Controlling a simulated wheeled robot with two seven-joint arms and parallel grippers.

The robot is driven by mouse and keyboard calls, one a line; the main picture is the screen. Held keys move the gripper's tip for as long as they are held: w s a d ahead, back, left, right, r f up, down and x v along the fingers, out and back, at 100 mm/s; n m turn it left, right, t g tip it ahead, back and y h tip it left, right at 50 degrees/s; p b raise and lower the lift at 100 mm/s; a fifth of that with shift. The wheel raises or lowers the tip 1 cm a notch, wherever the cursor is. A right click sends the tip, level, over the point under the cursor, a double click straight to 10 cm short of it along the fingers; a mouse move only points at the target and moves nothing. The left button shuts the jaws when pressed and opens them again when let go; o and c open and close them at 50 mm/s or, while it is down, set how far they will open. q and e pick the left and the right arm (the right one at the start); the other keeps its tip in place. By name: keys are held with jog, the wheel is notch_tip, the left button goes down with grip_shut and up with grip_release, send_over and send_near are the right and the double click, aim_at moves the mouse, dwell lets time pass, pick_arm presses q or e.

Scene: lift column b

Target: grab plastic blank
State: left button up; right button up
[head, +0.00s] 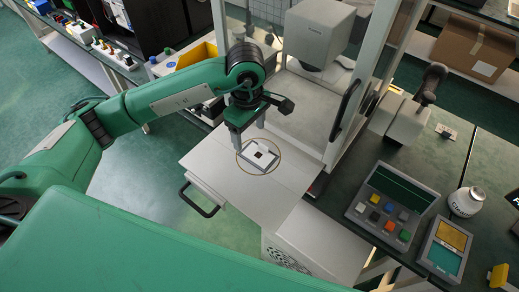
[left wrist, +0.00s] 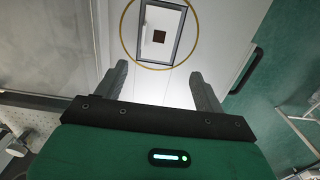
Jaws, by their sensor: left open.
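The plastic blank (head: 258,154) is a small white plate with a dark frame and a brown square at its middle. It lies on a white work surface inside a thin gold ring (head: 268,173). In the left wrist view the blank (left wrist: 152,20) is at the top, ahead of the fingers, with the ring (left wrist: 127,46) around it. My left gripper (head: 249,140) is above the surface, close to the blank at its upper left in the head view. In the left wrist view its two fingers (left wrist: 158,85) are apart with nothing between them. My right gripper is not in view.
The white surface has a black-handled drawer (head: 203,202) at its front. A frame post with a black handle (head: 345,110) rises on the right, and a white machine (head: 320,35) stands behind.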

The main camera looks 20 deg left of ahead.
aim_at(252, 151)
pick_arm(q)
jog(key=shift+s+f, duration=0.1)
jog(key=shift+f, duration=0.4)
jog(key=shift+f+p, duration=0.2)
jog(key=shift+p, duration=0.15)
jog(key=f, duration=0.1)
jog(key=f+p, duration=0.2)
jog(key=f, duration=0.1)
jog(key=shift+w+d+f, duration=0.1)
jog(key=shift+w+d, duration=0.05)
jog(key=shift+w, duration=0.15)
jog(key=shift+f, duration=0.3)
jog(key=shift+c, duration=0.2)
jog(key=c, duration=1)
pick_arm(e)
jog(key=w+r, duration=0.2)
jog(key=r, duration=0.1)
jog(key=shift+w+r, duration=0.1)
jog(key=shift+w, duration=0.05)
